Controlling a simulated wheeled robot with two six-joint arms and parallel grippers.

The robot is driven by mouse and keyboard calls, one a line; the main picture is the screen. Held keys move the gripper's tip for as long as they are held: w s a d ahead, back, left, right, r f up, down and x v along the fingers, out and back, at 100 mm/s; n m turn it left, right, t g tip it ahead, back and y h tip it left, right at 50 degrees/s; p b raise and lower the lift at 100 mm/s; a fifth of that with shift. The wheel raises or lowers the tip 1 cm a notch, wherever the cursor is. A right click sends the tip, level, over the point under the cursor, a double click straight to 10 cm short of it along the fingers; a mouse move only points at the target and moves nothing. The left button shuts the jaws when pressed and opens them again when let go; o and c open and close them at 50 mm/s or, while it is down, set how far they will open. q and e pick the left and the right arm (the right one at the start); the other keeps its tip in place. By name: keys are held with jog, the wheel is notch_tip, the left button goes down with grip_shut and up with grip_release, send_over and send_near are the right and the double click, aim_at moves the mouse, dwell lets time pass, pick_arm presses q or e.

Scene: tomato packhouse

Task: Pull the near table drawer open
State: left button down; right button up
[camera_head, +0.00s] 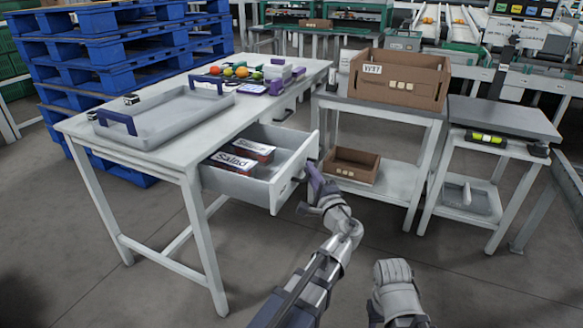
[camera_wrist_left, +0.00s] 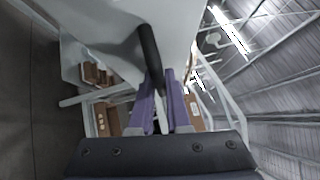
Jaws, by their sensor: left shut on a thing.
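The near table drawer (camera_head: 240,187) stands pulled well out from under the grey table (camera_head: 178,142). Two boxes marked "Salad" (camera_head: 232,163) lie inside it. My left gripper (camera_head: 314,172) is at the drawer's front panel, its purple fingers shut on the dark bar handle (camera_wrist_left: 150,52). In the left wrist view the fingers (camera_wrist_left: 160,92) close around the lower end of the handle, beside the pale drawer front. In the head view the fingers partly hide the handle. A grey part of my right arm shows at the bottom, but its gripper is not visible.
A grey tray (camera_head: 165,124) with blue handles and several tomatoes (camera_head: 228,71) are on the table. A side table to the right holds a cardboard box (camera_head: 398,90), with a smaller box (camera_head: 350,165) below. Blue pallets (camera_head: 110,45) stand behind. Floor before the drawer is clear.

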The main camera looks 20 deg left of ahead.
pick_arm(q)
jog(key=shift+s+d, duration=0.15)
jog(key=shift+d, duration=1.4)
jog(key=c, duration=0.9)
grip_release()
